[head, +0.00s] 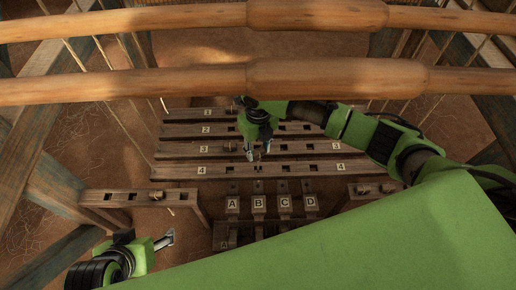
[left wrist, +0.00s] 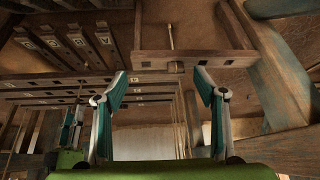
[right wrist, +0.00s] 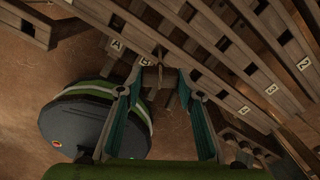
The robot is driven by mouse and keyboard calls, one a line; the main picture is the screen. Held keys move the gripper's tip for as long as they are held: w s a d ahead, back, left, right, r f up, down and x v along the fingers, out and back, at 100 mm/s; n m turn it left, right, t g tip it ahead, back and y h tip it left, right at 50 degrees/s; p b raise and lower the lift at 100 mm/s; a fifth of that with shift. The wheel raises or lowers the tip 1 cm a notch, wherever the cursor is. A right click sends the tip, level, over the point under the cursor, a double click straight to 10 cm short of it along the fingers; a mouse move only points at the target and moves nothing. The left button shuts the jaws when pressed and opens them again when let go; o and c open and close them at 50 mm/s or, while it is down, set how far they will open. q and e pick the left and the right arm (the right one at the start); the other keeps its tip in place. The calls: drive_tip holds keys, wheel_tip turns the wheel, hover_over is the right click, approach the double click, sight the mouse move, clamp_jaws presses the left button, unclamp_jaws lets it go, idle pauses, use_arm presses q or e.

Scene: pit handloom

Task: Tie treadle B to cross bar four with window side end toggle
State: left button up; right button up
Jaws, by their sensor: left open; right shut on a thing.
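Cross bar four (head: 270,170) is the nearest of the numbered bars in the head view, marked 4 near both ends and slotted. Treadle B (head: 258,204) carries its letter between A and C. My right gripper (head: 258,152) is over the bars, shut on a small wooden toggle (right wrist: 157,78) with a cord at it in the right wrist view. The treadle letters show just behind the toggle there, partly hidden. I cannot tell whether the cord passes through a slot. My left gripper (head: 168,240) is open and empty, low at the left; its spread fingers show in the left wrist view (left wrist: 163,90).
A slotted wooden rack (head: 125,196) with a toggle stands at the left, and another rack (head: 368,190) at the right. Treadles A (head: 232,205), C (head: 284,204) and D (head: 310,205) flank B. Thick round beams (head: 180,82) cross above. Upright cords hang at both sides.

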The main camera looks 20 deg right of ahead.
sight(258, 160)
drive_tip(key=shift+f+b, duration=0.65)
drive_tip(key=shift+f, duration=0.05)
drive_tip(key=shift+f+b, duration=0.75)
use_arm(q)
drive_tip(key=shift+w+d+r+t+h, duration=1.1)
drive_tip(key=shift+w+d+r+t, duration=1.25)
drive_tip(key=shift+w+r+t, duration=2.5)
use_arm(e)
drive_tip(key=shift+f+b, duration=0.4)
drive_tip(key=shift+b, duration=0.05)
drive_tip(key=shift+f+b, duration=0.4)
drive_tip(key=shift+b, duration=0.05)
drive_tip(key=shift+f, duration=0.45)
drive_tip(key=shift+f+b, duration=0.65)
drive_tip(key=shift+f, duration=0.35)
use_arm(q)
wheel_tip(258, 160, up, 16)
drive_tip(key=w+d+t+h, duration=0.2)
drive_tip(key=t+h, duration=0.1)
drive_tip(key=t, duration=0.3)
drive_tip(key=shift+w+r+m+t+b, duration=0.15)
drive_tip(key=shift+w+m+t+b, duration=0.2)
drive_tip(key=shift+w+m+b, duration=0.1)
use_arm(e)
drive_tip(key=shift+f, duration=1)
